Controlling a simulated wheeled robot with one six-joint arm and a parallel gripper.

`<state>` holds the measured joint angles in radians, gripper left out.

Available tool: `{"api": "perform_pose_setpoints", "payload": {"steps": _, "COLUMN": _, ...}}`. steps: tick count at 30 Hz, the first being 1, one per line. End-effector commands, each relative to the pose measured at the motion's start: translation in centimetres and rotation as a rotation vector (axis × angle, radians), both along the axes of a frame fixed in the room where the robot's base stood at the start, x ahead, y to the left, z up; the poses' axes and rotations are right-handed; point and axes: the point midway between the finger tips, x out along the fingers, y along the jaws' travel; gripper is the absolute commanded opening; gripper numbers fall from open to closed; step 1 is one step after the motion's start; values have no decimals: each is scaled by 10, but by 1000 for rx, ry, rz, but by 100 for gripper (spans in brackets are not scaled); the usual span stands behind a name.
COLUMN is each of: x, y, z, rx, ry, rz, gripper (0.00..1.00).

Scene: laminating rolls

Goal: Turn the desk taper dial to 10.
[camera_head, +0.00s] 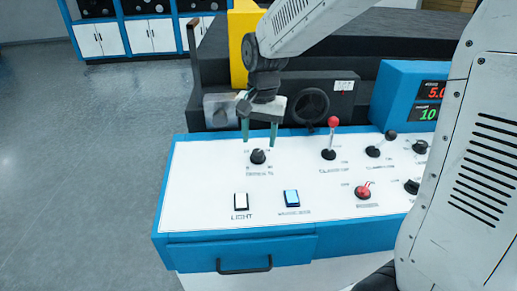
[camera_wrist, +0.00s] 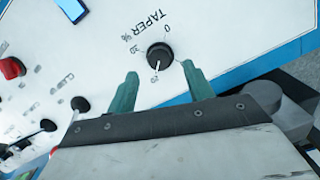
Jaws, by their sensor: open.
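The taper dial (camera_head: 258,157) is a small round black knob on the white top of the blue desk. In the wrist view the gripper (camera_wrist: 160,74) has one finger to each side of the dial, with nothing between the fingertips. Whether they touch the panel cannot be told.
A red-knobbed lever (camera_head: 332,123) and a black-knobbed lever (camera_head: 390,135) stand right of the dial. A white light switch (camera_head: 240,201) and a blue switch (camera_head: 291,198) are in front. A blue display box (camera_head: 400,95) stands behind at right.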

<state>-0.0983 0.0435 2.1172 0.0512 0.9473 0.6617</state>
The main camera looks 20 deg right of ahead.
Motion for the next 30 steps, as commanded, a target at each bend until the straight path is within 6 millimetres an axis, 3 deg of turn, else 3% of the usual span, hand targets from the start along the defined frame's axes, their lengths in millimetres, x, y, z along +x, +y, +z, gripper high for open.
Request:
{"api": "perform_pose_setpoints", "payload": {"steps": 3, "x": 0, "y": 1, "z": -21, "rx": -1, "ry": 3, "rz": 1, "gripper": 52}}
{"api": "perform_pose_setpoints", "payload": {"steps": 9, "x": 1, "y": 2, "z": -42, "rx": 0, "ry": 1, "rz": 3, "gripper": 52}}
{"api": "perform_pose_setpoints", "payload": {"steps": 19, "x": 1, "y": 3, "z": -45, "rx": 0, "ry": 0, "rz": 4, "gripper": 52}}
{"api": "perform_pose_setpoints", "payload": {"steps": 24, "x": 1, "y": 2, "z": -45, "rx": 0, "ry": 0, "rz": 3, "gripper": 6}}
{"api": "perform_pose_setpoints", "payload": {"steps": 30, "x": 1, "y": 3, "z": -46, "rx": 0, "ry": 1, "rz": 4, "gripper": 7}}
